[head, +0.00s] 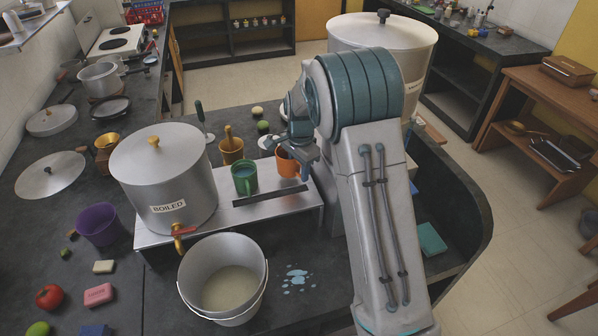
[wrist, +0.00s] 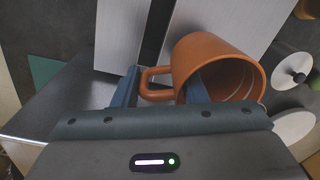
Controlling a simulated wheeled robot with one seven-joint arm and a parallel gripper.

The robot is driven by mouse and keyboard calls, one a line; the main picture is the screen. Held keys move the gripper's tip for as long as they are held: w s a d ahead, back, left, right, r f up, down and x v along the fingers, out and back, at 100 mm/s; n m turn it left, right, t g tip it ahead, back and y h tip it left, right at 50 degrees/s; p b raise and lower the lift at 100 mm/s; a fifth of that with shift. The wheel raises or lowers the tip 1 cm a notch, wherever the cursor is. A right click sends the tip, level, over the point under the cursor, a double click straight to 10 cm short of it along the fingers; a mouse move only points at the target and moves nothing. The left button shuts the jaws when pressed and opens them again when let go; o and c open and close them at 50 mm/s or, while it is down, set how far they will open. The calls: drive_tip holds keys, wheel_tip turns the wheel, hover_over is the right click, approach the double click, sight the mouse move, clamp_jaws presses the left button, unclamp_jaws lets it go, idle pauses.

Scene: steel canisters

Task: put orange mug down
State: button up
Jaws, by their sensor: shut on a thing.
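The orange mug (head: 287,163) is at the right end of the raised metal stand (head: 160,238), partly hidden by my arm in the head view. In the wrist view the orange mug (wrist: 205,58) appears large, with its handle to the left and its opening to the lower right. My gripper (wrist: 160,92) has one finger left of the handle and the other at the mug's wall and opening. It is shut on the mug. In the head view my gripper (head: 296,150) is at the mug. I cannot tell whether the mug's base touches the stand.
A green mug (head: 244,178) stands left of the orange mug. A large steel canister (head: 165,180) labelled BOILED stands on the stand's left part, its tap above a bucket (head: 222,311). A brass mortar (head: 231,150) is behind the green mug. Liquid spots (head: 296,281) mark the dark counter.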

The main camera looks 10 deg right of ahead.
drive_tip(key=shift+f, duration=1.15)
drive_tip(key=shift+f, duration=0.25)
drive_tip(key=o, duration=1.3)
drive_tip(key=shift+r, duration=0.1)
drive_tip(key=shift+c, duration=0.2)
drive_tip(key=r, duration=0.6)
drive_tip(key=r+b, duration=0.1)
drive_tip(key=r, duration=0.5)
drive_tip(key=shift+s+d+r, duration=0.15)
drive_tip(key=shift+s, duration=0.05)
